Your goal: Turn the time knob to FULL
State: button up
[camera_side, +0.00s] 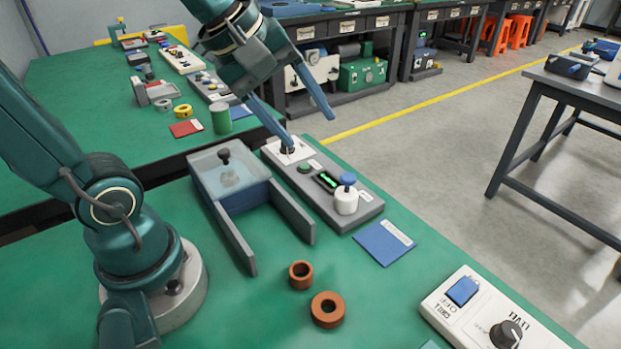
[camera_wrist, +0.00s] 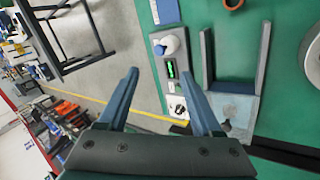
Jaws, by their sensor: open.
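A small dark knob (camera_side: 288,149) sits on a white plate at the far end of the grey control unit (camera_side: 368,207). In the wrist view the knob (camera_wrist: 180,110) shows beside the right finger. My gripper (camera_side: 310,130) is open and empty above that end of the unit. In the side view one fingertip overlaps the knob; I cannot tell whether they touch. A larger black knob (camera_side: 506,334) with a pale pointer is on a white panel (camera_side: 470,318) at the bottom right, far from my gripper. Lettering there is upside down. I cannot read which knob is marked time.
Two brown rings (camera_side: 327,310) and a blue card (camera_side: 384,243) lie on the green mat.

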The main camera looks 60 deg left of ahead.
jog(key=w+a+f+n, duration=0.4)
jog(key=w+a+n, duration=0.5)
jog(key=a+n, duration=0.25)
jog(key=a+f+n, duration=0.2)
jog(key=a, duration=0.1)
jog(key=s+a+f+n+g, duration=0.1)
jog(key=a+f+n, duration=0.1)
jog(key=a+f, duration=0.1)
jog(key=a+f+n+g, duration=0.1)
jog(key=a+f+n, duration=0.1)
jog(key=a+f, duration=0.1)
jog(key=shift+s+a, duration=0.2)
jog(key=shift+a, duration=0.2)
jog(key=shift+a+f+n, duration=0.15)
jog(key=shift+n, duration=0.1)
jog(key=shift+x, duration=2.3)
grip_shut()
